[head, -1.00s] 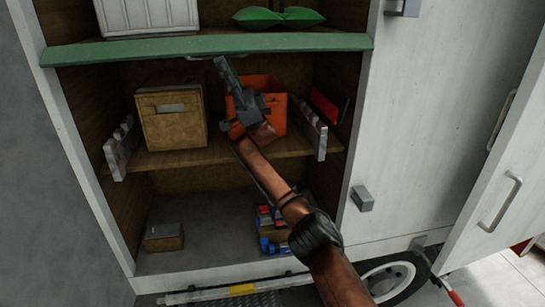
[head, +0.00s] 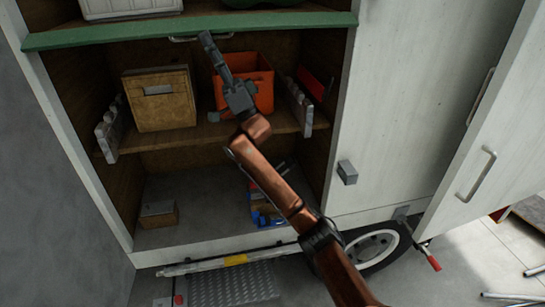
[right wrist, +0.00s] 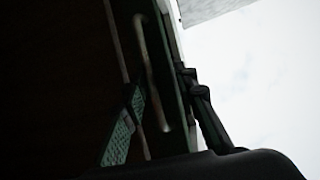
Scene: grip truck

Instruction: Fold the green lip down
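The green lip (head: 110,35) is a long green board along the front edge of the upper shelf, in the head view. A thin metal handle (head: 183,39) hangs at its underside. My right gripper (head: 206,36) reaches up to the lip's lower edge, at the handle. In the right wrist view its two fingers (right wrist: 162,115) stand apart. The handle (right wrist: 150,75) shows as a curved bar between them, beside the green edge of the lip (right wrist: 172,60); I cannot tell whether they touch. My left gripper is not in view.
Under the lip, a shelf holds a brown box (head: 160,100) and an orange crate (head: 245,85), close behind my right arm. A white crate (head: 130,8) stands above the lip. An open door (head: 490,130) is at the right. The floor below holds a step (head: 232,285).

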